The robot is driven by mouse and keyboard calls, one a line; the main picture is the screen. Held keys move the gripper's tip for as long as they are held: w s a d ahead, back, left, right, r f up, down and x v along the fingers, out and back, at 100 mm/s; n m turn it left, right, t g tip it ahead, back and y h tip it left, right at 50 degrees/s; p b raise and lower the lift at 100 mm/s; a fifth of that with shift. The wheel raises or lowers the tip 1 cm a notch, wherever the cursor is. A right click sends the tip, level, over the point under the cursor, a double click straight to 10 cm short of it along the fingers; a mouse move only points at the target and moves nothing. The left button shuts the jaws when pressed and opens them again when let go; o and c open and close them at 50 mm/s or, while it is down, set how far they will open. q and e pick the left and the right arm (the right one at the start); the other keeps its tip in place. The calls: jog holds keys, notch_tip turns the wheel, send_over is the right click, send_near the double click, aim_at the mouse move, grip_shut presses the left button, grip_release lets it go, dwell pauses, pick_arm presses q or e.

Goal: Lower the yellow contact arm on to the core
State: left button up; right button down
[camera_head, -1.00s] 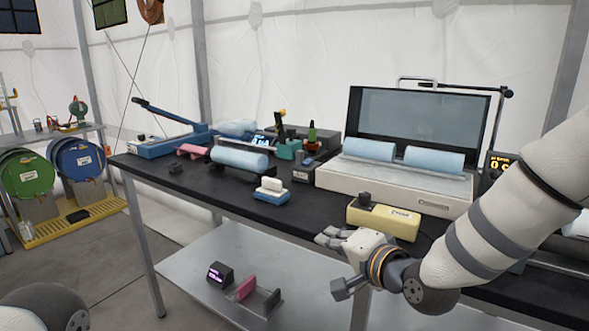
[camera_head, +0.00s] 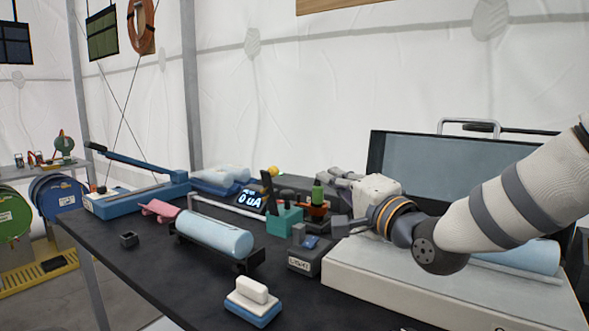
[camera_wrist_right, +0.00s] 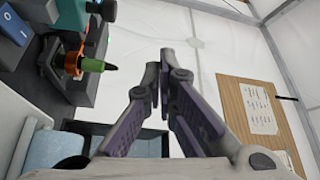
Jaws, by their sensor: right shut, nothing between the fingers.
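The yellow knob of the contact arm (camera_head: 272,170) shows at the back of the bench, beside a display reading "0 uA" (camera_head: 253,200); the rest of the arm is hard to make out. A pale blue cylinder, seemingly the core (camera_head: 214,234), lies on a black cradle nearer the front. I cannot tell whether the contact arm is over it. My right gripper (camera_head: 338,178) is right of the knob, above the bench and apart from it. In the right wrist view its fingers (camera_wrist_right: 160,62) are together and empty. My left gripper is out of view.
A dark labelled box (camera_head: 306,259) and a blue-white block (camera_head: 252,302) stand in front.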

aim_at(271, 193)
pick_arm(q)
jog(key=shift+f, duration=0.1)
pick_arm(e)
jog(key=w+a, duration=0.6)
jog(key=a, duration=0.1)
jog(key=shift+w, duration=0.15)
dwell(0.3)
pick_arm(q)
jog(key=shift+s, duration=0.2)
